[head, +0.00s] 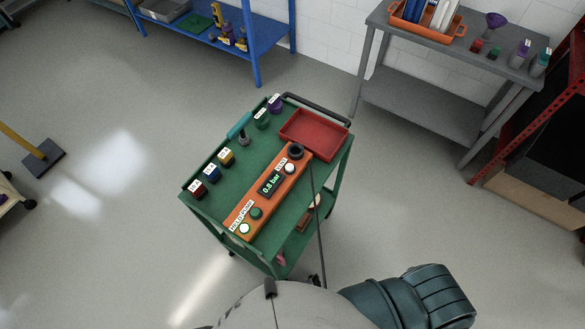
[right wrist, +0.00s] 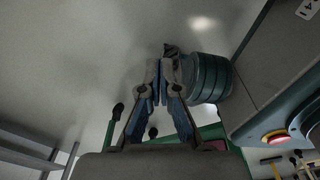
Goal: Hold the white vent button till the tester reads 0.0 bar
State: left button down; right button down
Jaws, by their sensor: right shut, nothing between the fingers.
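A second white button with a green rim (head: 244,228) and a dark green button (head: 256,213) sit at the near end. My right gripper (right wrist: 163,76) is shut and empty in the right wrist view, with no button between or under its fingers there. My left gripper is not in view.
A grey bench (head: 440,50) and a blue shelf (head: 262,40) stand behind.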

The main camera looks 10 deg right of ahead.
aim_at(290, 167)
jog(key=j+z, duration=0.35)
jog(key=j, duration=0.4)
jog(key=k+j+z, duration=0.1)
jog(key=j+z, duration=0.25)
jog(key=j, duration=0.4)
jog(key=i+j+z, duration=0.2)
jog(key=j, duration=0.15)
jog(key=i+j+z, duration=0.2)
jog(key=j, duration=0.2)
jog(key=k, duration=0.1)
